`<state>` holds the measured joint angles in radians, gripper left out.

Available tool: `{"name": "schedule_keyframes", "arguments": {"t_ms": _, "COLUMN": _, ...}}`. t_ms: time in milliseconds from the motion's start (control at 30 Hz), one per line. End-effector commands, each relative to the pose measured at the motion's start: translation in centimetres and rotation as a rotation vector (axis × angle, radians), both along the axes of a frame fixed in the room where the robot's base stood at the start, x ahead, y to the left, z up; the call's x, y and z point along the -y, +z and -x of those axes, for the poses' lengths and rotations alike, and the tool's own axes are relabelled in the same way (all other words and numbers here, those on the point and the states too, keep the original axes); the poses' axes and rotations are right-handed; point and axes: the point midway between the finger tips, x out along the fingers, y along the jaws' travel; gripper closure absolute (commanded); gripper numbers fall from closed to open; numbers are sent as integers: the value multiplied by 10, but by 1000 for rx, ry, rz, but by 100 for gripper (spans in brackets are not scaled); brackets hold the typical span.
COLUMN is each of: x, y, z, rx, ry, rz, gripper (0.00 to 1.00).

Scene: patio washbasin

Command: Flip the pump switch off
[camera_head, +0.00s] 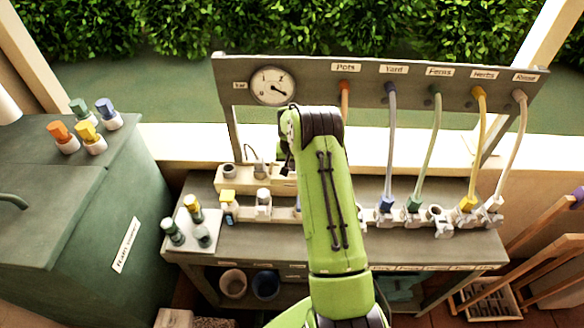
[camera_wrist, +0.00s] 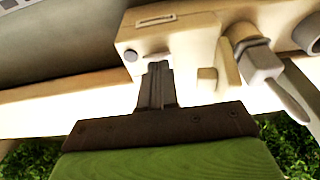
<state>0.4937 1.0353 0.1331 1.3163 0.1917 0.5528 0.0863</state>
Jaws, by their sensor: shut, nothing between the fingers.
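In the head view the cream housing (camera_head: 268,186) sits on the bench's left part, and my green arm hides the gripper's tips and part of the housing.
A grey fitting with a pointed handle (camera_wrist: 262,65) juts out right of my fingers. Behind the bench stands a grey board (camera_head: 420,90) with a gauge (camera_head: 273,86) and several labelled hoses. Bottles stand on a pale tray (camera_head: 183,236). A green cabinet (camera_head: 80,210) is at left.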

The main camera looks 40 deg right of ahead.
Motion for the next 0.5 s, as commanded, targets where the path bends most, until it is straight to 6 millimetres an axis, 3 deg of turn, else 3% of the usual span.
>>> {"name": "schedule_keyframes", "arguments": {"t_ms": 33, "x": 0, "y": -11, "z": 0, "rx": 19, "ry": 1, "rz": 15, "gripper": 100}}
{"name": "schedule_keyframes", "arguments": {"t_ms": 500, "x": 7, "y": -1, "z": -10, "rx": 15, "ry": 0, "rz": 11, "gripper": 100}}
